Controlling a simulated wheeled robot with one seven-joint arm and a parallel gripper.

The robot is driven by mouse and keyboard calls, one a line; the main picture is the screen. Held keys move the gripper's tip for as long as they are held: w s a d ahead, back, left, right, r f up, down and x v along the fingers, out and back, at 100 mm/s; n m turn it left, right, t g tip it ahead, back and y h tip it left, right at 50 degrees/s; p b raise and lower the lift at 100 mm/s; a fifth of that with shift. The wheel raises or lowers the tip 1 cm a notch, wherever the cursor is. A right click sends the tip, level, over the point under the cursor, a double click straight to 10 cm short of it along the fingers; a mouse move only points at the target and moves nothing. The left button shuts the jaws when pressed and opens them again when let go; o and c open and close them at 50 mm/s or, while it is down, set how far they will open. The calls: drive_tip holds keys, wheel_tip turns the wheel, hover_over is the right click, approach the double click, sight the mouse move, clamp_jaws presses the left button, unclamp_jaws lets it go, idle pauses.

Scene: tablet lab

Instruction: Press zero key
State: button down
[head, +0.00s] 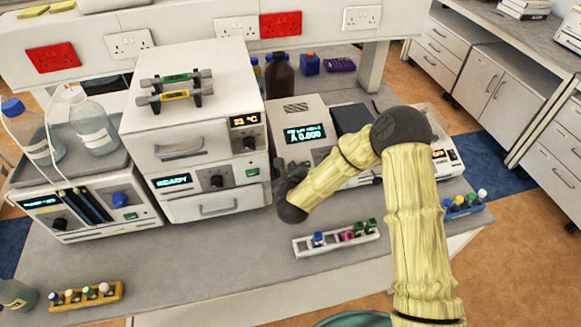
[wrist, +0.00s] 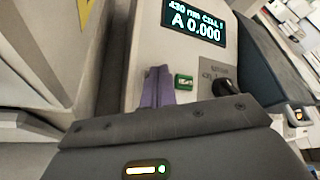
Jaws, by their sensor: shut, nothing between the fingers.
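The spectrophotometer (head: 306,107) is a pale box with a lit display reading A 0.000; it also shows in the wrist view (wrist: 150,30). A small green key (wrist: 184,81) with pale marks sits on its front, below the display and left of a black knob (wrist: 227,88). Its lettering is too small to read. My gripper (head: 278,165) is in front of the spectrophotometer's lower left. In the wrist view its purple-grey fingers (wrist: 157,82) are together and empty, just left of the green key. I cannot tell whether they touch the panel. The key is not clear in the head view.
Stacked white units (head: 196,140) stand close on the left, with a pump unit (head: 90,205) beyond. A white vial rack (head: 335,239) lies in front on the bench. A dark brown bottle (head: 280,76) stands behind.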

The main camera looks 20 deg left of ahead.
drive_tip(key=shift+s+d+r, duration=0.15)
drive_tip(key=shift+s+r, duration=0.1)
drive_tip(key=shift+r, duration=0.45)
drive_tip(key=shift+s+d+r+p, duration=0.25)
drive_tip(key=shift+r+p, duration=0.2)
drive_tip(key=shift+r, duration=0.3)
drive_tip(key=shift+s+d+r+p, duration=0.15)
drive_tip(key=shift+s+r+p, duration=0.25)
drive_tip(key=shift+r, duration=0.4)
drive_tip(key=shift+s+d+r+p, duration=0.25)
drive_tip(key=shift+r+p, duration=0.2)
drive_tip(key=shift+r, duration=0.3)
drive_tip(key=shift+a, duration=0.1)
